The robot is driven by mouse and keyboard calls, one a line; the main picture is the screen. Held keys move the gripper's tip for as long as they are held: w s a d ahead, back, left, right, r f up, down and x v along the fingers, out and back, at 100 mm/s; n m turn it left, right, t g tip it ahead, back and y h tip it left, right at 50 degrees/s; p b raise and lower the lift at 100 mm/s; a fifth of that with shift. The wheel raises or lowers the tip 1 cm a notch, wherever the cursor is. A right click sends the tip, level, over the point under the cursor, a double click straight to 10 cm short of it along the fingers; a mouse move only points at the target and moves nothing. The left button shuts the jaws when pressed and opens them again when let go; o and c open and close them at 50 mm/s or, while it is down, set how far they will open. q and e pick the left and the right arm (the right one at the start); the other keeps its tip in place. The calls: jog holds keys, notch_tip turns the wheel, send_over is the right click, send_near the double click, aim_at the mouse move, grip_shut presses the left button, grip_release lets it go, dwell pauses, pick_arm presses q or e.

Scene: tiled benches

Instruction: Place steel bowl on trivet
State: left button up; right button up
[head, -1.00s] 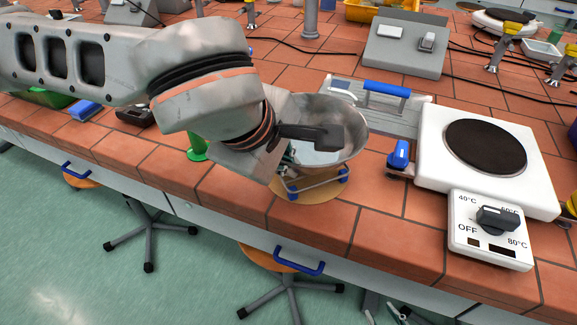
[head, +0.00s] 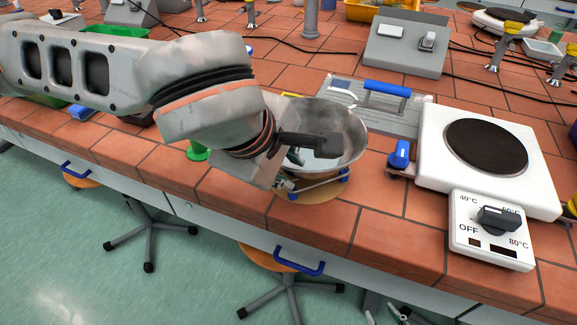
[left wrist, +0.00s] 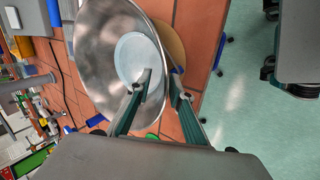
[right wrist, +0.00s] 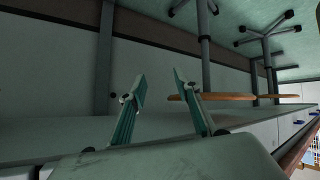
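The steel bowl (head: 345,150) is upright over a low metal frame with blue ends (head: 346,172), which I take as the trivet. A round tan disc (head: 325,192) lies under it. The bowl looks seated, but its underside contact is mostly hidden. My left gripper (left wrist: 162,78) straddles the wall of the bowl (left wrist: 100,60), one finger inside and one outside. Its fingers look apart, with a gap around the wall. In the left wrist view the tan disc (left wrist: 172,45) shows past the rim. My right gripper (right wrist: 160,85) is open and empty, below bench height by the cabinet fronts.
A white hot plate (head: 440,150) with a control box (head: 490,235) stands right of the bowl. A blue-handled metal device (head: 400,120) is just behind it. A green object (head: 197,151) stands left of it. The bench front edge is close, with stools (head: 270,258) below.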

pick_arm(q)
jog(key=p+v, duration=0.1)
jog(key=v, duration=1.1)
